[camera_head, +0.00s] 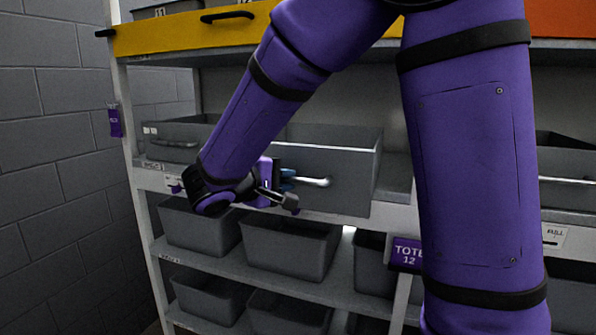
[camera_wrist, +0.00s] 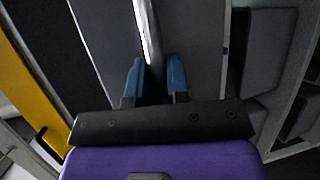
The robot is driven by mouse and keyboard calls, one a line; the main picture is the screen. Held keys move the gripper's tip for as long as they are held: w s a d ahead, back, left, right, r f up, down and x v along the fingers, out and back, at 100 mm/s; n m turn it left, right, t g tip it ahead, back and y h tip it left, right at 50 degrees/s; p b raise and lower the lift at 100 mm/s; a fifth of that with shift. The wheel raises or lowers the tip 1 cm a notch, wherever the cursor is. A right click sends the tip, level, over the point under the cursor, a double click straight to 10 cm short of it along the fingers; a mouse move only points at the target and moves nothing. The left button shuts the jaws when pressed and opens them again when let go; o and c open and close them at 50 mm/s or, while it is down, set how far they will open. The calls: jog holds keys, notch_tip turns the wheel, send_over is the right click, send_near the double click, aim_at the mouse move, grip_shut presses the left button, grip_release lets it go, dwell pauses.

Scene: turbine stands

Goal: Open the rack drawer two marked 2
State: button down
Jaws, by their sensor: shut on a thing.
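A grey rack drawer (camera_head: 345,190) with a pale bar handle (camera_head: 318,182) is in the middle of the rack in the head view. Its open top shows, and its front appears to stand out past the shelf edge. No number is readable on it. My gripper (camera_head: 288,181) is at the left part of the handle. In the wrist view, its blue fingers (camera_wrist: 156,82) are shut on the bright handle bar (camera_wrist: 150,35), which runs up between them. My purple arm hides part of the drawer's left side.
Another grey drawer (camera_head: 175,142) is to the left on the same level. Grey totes (camera_head: 290,247) stand on the shelves below. A yellow drawer front (camera_head: 165,33) is above. A grey block wall (camera_head: 50,150) borders the rack on the left.

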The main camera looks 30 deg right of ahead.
jog(key=s+a, duration=0.4)
jog(key=a, duration=0.1)
jog(key=c, duration=1.1)
grip_release()
jog(key=shift+a, duration=0.1)
jog(key=v, duration=1)
jog(key=shift+a, duration=0.3)
jog(key=shift+s, duration=0.1)
